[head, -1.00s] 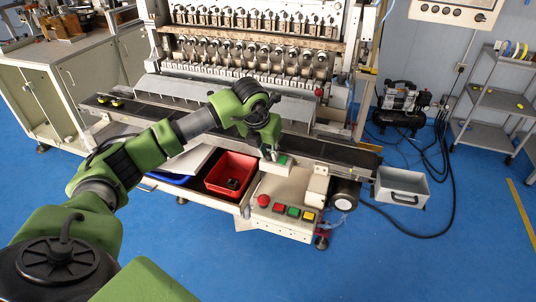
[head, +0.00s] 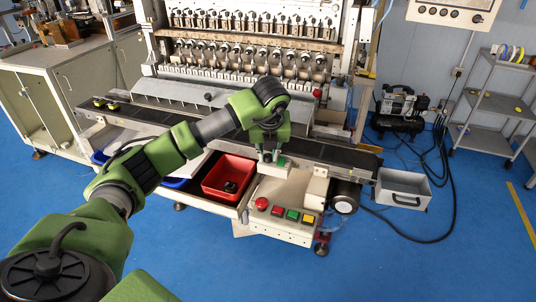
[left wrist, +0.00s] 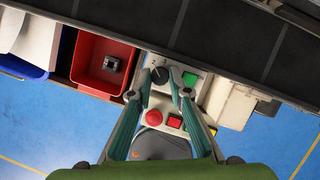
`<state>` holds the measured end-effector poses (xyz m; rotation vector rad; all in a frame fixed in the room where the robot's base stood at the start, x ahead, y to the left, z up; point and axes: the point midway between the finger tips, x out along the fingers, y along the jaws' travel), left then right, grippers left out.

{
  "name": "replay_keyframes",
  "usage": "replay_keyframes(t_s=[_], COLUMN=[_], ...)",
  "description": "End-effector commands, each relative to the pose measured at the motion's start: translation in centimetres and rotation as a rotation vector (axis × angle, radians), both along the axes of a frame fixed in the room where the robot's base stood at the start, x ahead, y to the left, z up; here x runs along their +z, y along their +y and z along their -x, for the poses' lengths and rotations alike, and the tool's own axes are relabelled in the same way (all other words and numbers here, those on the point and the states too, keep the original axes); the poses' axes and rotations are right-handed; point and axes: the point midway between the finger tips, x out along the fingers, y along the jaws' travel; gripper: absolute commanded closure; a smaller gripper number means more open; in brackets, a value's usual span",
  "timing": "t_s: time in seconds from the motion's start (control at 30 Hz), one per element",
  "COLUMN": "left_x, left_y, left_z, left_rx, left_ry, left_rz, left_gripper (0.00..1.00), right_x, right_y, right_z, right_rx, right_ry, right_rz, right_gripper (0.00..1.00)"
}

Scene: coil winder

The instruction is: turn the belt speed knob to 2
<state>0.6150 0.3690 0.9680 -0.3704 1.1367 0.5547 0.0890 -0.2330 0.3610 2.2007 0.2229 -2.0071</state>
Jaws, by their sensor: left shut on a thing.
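The black belt speed knob (left wrist: 160,75) sits on a small pale control panel with number marks around it, too small to read surely. My left gripper (left wrist: 159,81) points down at the panel, its two fingers on either side of the knob and shut on it. In the head view my left gripper (head: 269,158) hides the knob. A green button (left wrist: 190,79) is just right of the knob. My right gripper is in neither current view.
A red bin (head: 228,178) stands left of the panel. The red mushroom button (head: 261,203) and several coloured buttons lie on the near box. The dark conveyor belt (head: 335,154) runs behind. A grey metal box (head: 403,188) is at the right.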

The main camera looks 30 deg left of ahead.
Motion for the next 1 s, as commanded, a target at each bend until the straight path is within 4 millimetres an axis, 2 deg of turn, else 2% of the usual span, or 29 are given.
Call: replay_keyframes(t_s=[0.27, 0.3, 0.33, 0.73, 1.0], left_x=[0.0, 0.0, 0.0, 0.5, 4.2], left_y=[0.0, 0.0, 0.0, -0.2, -1.0], left_z=[0.0, 0.0, 0.0, 0.1, 1.3], left_rx=[-0.001, -0.001, -0.001, -0.003, -0.002], left_ry=[0.001, 0.001, 0.001, -0.002, -0.004], left_rz=[0.000, 0.000, 0.000, 0.002, 0.001], left_gripper=[1.00, 0.72, 0.65, 0.65, 0.65], right_x=[0.0, 0.0, 0.0, 0.0, 0.0], right_y=[-0.1, -0.1, -0.1, -0.5, -0.3], right_z=[0.0, 0.0, 0.0, 0.0, 0.0], right_rx=[0.000, 0.000, 0.000, 0.000, 0.001], right_ry=[0.000, 0.000, 0.000, 0.000, -0.001], right_rz=[0.001, 0.001, 0.001, 0.006, 0.003], right_gripper=[0.60, 0.60, 0.60, 0.60, 0.60])
